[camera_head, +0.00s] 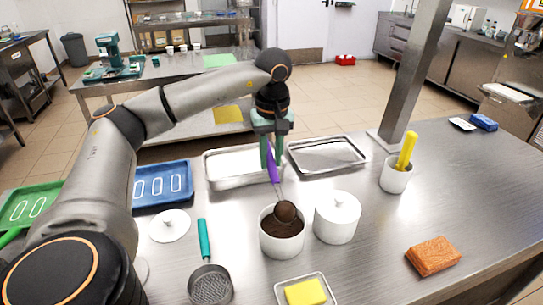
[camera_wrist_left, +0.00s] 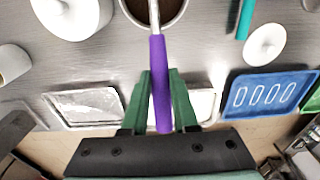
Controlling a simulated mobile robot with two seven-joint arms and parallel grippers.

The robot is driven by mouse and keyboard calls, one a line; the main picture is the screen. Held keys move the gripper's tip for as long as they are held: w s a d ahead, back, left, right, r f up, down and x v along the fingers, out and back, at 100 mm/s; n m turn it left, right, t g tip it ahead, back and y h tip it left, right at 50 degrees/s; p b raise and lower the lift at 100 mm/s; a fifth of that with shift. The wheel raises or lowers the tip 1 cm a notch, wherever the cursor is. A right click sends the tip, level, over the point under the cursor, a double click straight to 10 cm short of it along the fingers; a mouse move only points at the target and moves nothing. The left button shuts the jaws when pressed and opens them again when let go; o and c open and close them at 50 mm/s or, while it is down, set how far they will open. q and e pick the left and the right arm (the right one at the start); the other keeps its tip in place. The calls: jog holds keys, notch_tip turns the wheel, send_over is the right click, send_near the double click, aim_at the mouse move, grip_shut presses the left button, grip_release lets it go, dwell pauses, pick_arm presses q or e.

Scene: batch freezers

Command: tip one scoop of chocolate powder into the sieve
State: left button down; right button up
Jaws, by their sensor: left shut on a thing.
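My left gripper (camera_head: 271,158) is shut on the purple handle of a scoop (camera_head: 274,170); the handle also shows between the green fingers in the left wrist view (camera_wrist_left: 159,75). The scoop's round bowl (camera_head: 286,210) looks brown and is at the mouth of a white pot (camera_head: 282,246) of dark brown chocolate powder (camera_head: 275,226). I cannot tell whether the bowl touches the powder. The sieve (camera_head: 210,284), with a teal handle (camera_head: 204,240), lies on the steel table left of the pot. My right gripper is not in view.
A lidded white pot (camera_head: 337,219) stands right of the open one. A loose white lid (camera_head: 170,226) lies to the left. A yellow block sits in a small tray (camera_head: 278,290) in front. Metal trays (camera_head: 328,155) and a blue tray (camera_head: 189,190) lie behind. The table's right side has free room.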

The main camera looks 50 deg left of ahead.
pick_arm(q)
jog(key=shift+w+a+r+g+h+p, duration=0.1)
jog(key=shift+w+a+g+h+p, duration=0.15)
jog(key=shift+h+p, duration=0.35)
jog(key=shift+w+a+r+g+h+p, duration=0.1)
jog(key=shift+a+g+h+p, duration=0.25)
jog(key=shift+p, duration=0.4)
jog(key=shift+w+a+f+h, duration=0.2)
jog(key=shift+a+h, duration=0.15)
jog(key=shift+h, duration=0.2)
jog(key=shift+g, duration=0.3)
